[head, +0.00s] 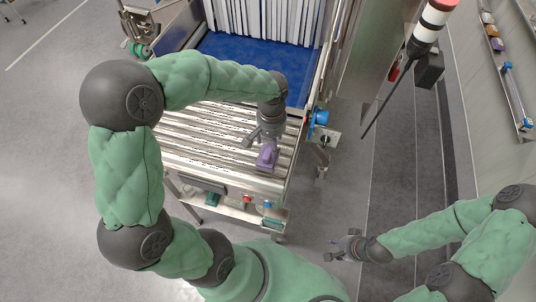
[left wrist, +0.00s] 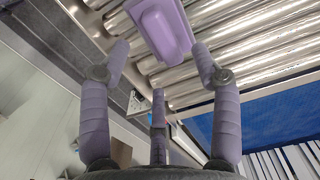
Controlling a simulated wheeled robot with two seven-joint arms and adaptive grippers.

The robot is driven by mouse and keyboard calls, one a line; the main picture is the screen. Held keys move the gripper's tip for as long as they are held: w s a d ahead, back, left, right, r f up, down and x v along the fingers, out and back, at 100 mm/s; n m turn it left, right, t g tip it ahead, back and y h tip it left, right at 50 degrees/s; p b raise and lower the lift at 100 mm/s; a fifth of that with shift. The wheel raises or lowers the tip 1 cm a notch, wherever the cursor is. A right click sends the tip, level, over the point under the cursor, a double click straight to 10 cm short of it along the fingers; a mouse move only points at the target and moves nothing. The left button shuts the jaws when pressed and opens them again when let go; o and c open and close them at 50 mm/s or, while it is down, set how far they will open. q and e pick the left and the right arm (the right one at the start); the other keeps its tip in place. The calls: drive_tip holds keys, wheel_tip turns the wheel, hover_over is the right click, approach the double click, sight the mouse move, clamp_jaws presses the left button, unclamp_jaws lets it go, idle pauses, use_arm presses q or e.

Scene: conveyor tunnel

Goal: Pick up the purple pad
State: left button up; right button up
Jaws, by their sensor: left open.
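The purple pad (head: 267,156) lies on the metal rollers near the right front of the conveyor. It has a raised block on a flat base, and in the left wrist view the pad (left wrist: 164,28) shows at the top, just past the fingertips. My left gripper (head: 262,140) is above and right beside the pad in the head view, partly covering it. Its fingers are spread with nothing between them, and the pad appears apart from them. My right gripper (head: 343,248) is off to the lower right, away from the conveyor; its fingers are too small to judge.
The roller conveyor (head: 195,140) leads to a blue belt (head: 250,50) under a white strip curtain (head: 268,18). A blue knob (head: 320,117) sits on the right rail. A signal tower (head: 430,25) stands at the upper right.

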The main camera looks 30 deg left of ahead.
sight(270, 151)
use_arm(q)
drive_tip(key=shift+s+f, duration=0.2)
drive_tip(key=shift+f, duration=2.7)
drive_tip(key=c, duration=1.2)
